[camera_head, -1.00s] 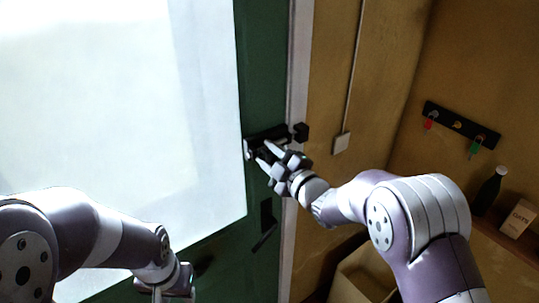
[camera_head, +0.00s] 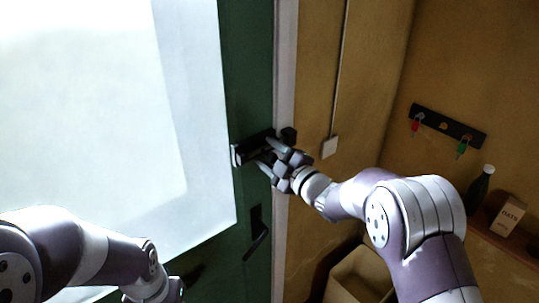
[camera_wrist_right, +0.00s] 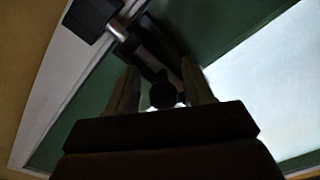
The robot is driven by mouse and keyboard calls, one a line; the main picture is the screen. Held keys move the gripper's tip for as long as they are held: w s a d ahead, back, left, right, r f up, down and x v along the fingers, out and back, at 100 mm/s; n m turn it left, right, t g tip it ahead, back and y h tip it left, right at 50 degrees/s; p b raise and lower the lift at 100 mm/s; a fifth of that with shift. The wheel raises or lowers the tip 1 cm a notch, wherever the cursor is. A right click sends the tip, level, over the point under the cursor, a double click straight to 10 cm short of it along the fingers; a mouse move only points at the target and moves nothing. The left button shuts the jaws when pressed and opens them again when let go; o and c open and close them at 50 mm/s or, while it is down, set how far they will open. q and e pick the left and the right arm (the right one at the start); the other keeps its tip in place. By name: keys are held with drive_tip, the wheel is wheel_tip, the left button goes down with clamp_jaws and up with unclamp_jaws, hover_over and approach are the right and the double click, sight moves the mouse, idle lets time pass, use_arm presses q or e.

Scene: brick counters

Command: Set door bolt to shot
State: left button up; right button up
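The black door bolt (camera_head: 250,151) is mounted on the green door (camera_head: 247,70), near its right edge. Its black keeper (camera_head: 288,136) sits on the door frame. In the right wrist view the bolt's dark round knob (camera_wrist_right: 163,95) lies between the fingers of my right gripper (camera_wrist_right: 162,88). The fingers stand apart with thin gaps beside the knob. A short silver bar (camera_wrist_right: 117,28) spans towards the keeper (camera_wrist_right: 88,19); how far it enters is unclear. In the head view my right gripper (camera_head: 268,154) covers part of the bolt. My left gripper's fingers are out of frame.
A black door handle (camera_head: 257,233) is below the bolt. A white switch box (camera_head: 330,147) is on the tan wall. A key rack (camera_head: 447,126) hangs at right, above a shelf with a dark bottle (camera_head: 480,187) and a carton (camera_head: 508,215). An open box (camera_head: 360,277) stands low.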

drive_tip(key=shift+s+d, duration=0.15)
drive_tip(key=shift+s, duration=0.05)
drive_tip(key=b+v, duration=0.5)
drive_tip(key=v, duration=0.7)
drive_tip(key=shift+s, duration=0.1)
